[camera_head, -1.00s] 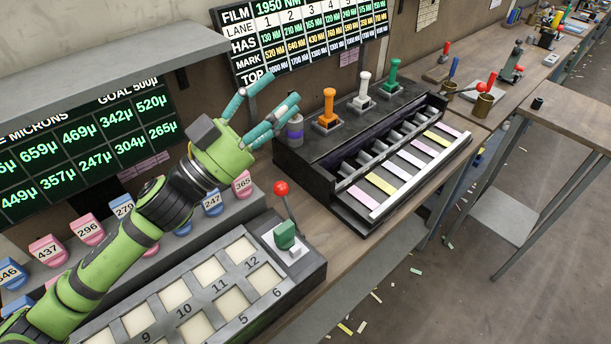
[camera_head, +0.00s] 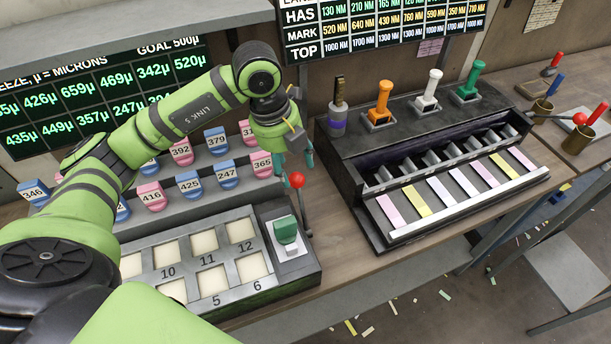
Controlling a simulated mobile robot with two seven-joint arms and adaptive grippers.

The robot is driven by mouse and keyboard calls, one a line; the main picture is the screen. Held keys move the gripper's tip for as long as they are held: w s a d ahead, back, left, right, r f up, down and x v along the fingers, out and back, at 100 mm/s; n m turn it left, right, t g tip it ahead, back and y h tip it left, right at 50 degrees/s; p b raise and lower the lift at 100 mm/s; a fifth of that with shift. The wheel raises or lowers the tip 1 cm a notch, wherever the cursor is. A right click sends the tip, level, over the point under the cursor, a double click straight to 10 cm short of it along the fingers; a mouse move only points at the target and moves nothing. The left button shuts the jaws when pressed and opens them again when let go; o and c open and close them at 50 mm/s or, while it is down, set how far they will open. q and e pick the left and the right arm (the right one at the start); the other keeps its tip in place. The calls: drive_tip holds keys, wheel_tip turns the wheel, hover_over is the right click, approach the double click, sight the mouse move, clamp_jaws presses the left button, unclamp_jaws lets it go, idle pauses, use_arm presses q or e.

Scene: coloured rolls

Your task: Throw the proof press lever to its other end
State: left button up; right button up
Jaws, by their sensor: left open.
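The lever with a red ball knob (camera_head: 297,180) stands at the right end of the dark numbered tray unit, beside a green block on a white plate (camera_head: 286,232). Its thin rod rises from the unit's right side and tilts slightly to the left at the top. My left gripper (camera_head: 296,160) reaches down from above, just behind and above the red knob. Its teal fingers are apart and partly hidden by its green palm. I see no grip on the knob; whether a finger touches it I cannot tell. My right gripper is not in view.
The numbered tray (camera_head: 206,241) has pale square windows. Pink and blue numbered tags (camera_head: 189,183) stand behind it. To the right is a black rack (camera_head: 350,165) with coloured strips and orange, white and green handles. Bare wood bench (camera_head: 335,245) lies between them.

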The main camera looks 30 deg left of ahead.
sight(295, 176)
use_arm(q)
drive_tip(key=f, duration=0.1)
drive_tip(key=f+p, duration=0.1)
drive_tip(key=f, duration=0.2)
drive_tip(key=shift+w+d+f+p, duration=0.15)
drive_tip(key=shift+d+f+p, duration=0.25)
drive_tip(key=shift+w+d+f, duration=0.1)
drive_tip(key=shift+f, duration=0.45)
drive_tip(key=shift+c, duration=0.8)
clamp_jaws()
